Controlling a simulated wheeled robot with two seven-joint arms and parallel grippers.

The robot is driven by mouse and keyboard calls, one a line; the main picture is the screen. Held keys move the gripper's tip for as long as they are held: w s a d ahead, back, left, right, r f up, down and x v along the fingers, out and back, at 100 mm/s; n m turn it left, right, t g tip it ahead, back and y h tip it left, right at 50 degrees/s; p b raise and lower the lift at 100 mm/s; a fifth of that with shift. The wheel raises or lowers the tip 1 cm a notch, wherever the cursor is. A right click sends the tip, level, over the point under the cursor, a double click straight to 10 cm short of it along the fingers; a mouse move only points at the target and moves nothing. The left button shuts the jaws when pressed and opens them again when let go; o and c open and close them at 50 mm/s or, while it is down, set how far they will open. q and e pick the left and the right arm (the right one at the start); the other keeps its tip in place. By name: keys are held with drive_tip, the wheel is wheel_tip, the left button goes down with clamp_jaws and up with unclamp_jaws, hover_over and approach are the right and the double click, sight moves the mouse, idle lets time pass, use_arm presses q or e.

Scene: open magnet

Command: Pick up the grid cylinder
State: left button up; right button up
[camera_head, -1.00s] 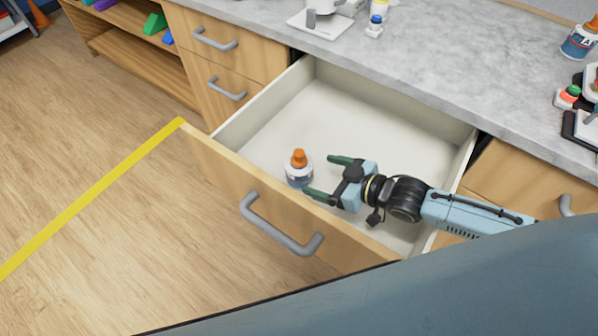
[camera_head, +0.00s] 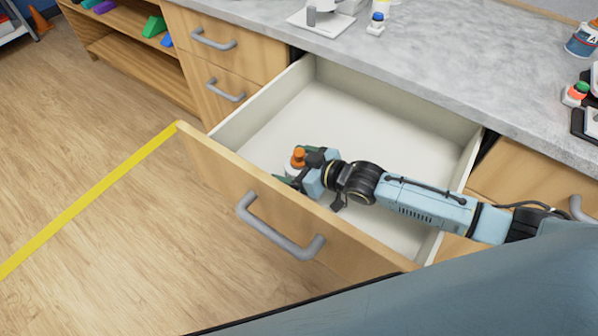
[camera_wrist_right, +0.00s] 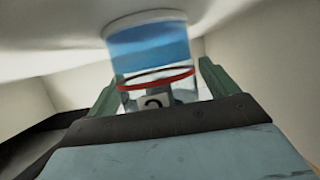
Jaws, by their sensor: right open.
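A small bottle-like cylinder with an orange cap (camera_head: 298,157) stands in the open drawer near its front panel. In the right wrist view it looks like a clear cylinder (camera_wrist_right: 150,50) with a blue band, a red ring and a dark-and-white mark; I cannot make out a grid pattern. My right gripper (camera_head: 292,179) reaches into the drawer from the right. Its green fingers are open, one on each side of the cylinder, and partly hide it in the head view. I cannot tell whether they touch it. My left gripper is not in view.
The drawer (camera_head: 385,125) is pulled out and otherwise looks empty. Its front panel (camera_head: 235,178) with a grey handle stands close to my right gripper. The grey countertop (camera_head: 440,65) above holds several items.

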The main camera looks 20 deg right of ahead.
drive_tip(key=c, duration=1.2)
drive_tip(key=shift+r, duration=0.1)
drive_tip(key=shift+c, duration=0.4)
drive_tip(key=shift+r, duration=0.1)
